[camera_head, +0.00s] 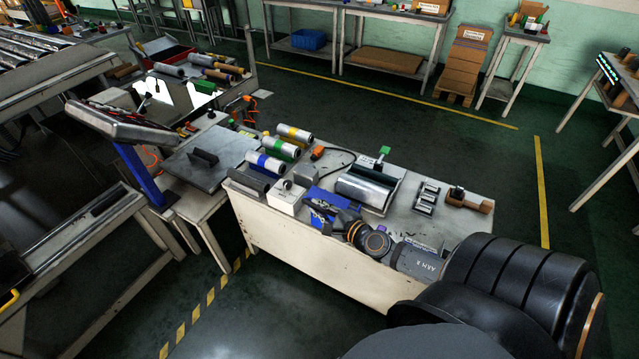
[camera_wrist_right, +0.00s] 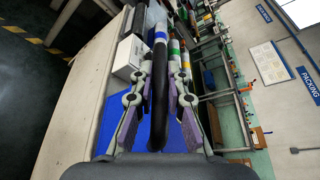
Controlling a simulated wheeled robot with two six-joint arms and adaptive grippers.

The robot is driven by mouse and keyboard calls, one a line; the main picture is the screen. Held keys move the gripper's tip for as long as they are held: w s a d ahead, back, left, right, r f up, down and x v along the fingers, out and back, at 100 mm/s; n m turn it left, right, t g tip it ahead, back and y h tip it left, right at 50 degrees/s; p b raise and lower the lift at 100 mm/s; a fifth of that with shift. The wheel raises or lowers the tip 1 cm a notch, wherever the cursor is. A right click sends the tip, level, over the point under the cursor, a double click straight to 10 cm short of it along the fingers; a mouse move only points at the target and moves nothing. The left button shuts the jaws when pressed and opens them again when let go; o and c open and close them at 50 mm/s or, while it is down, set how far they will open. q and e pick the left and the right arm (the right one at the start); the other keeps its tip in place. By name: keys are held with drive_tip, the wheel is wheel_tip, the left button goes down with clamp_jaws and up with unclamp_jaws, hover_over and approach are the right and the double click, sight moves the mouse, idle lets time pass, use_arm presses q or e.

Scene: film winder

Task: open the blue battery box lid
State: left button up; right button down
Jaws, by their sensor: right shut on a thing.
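The blue battery box (camera_head: 320,194) stands on the near edge of the workbench, beside a small white box (camera_head: 284,199). In the right wrist view, its blue surface (camera_wrist_right: 180,132) shows behind and around my fingers. My right gripper (camera_head: 322,208) reaches in from the lower right over the blue box. In the wrist view, the right gripper (camera_wrist_right: 160,85) has a dark curved bar (camera_wrist_right: 159,95) between its fingers, which looks like the lid's handle. The gripper hides much of the box, so I cannot tell how far the lid is raised. My left gripper is out of view.
A large silver roller (camera_head: 366,188) lies behind the blue box. A rack of small silver cylinders (camera_head: 428,196) and a brown block (camera_head: 470,199) stand to the right. Several rolls with coloured bands (camera_head: 279,149) lie at the left. The white box (camera_wrist_right: 130,55) is close to my fingers.

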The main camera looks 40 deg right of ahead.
drive_tip(key=c, duration=1.3)
unclamp_jaws()
drive_tip(key=shift+f, duration=0.1)
drive_tip(key=shift+c, duration=0.2)
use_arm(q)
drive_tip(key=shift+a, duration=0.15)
use_arm(e)
drive_tip(key=v, duration=0.7)
drive_tip(key=shift+s+d, duration=0.1)
drive_tip(key=shift+s, duration=0.1)
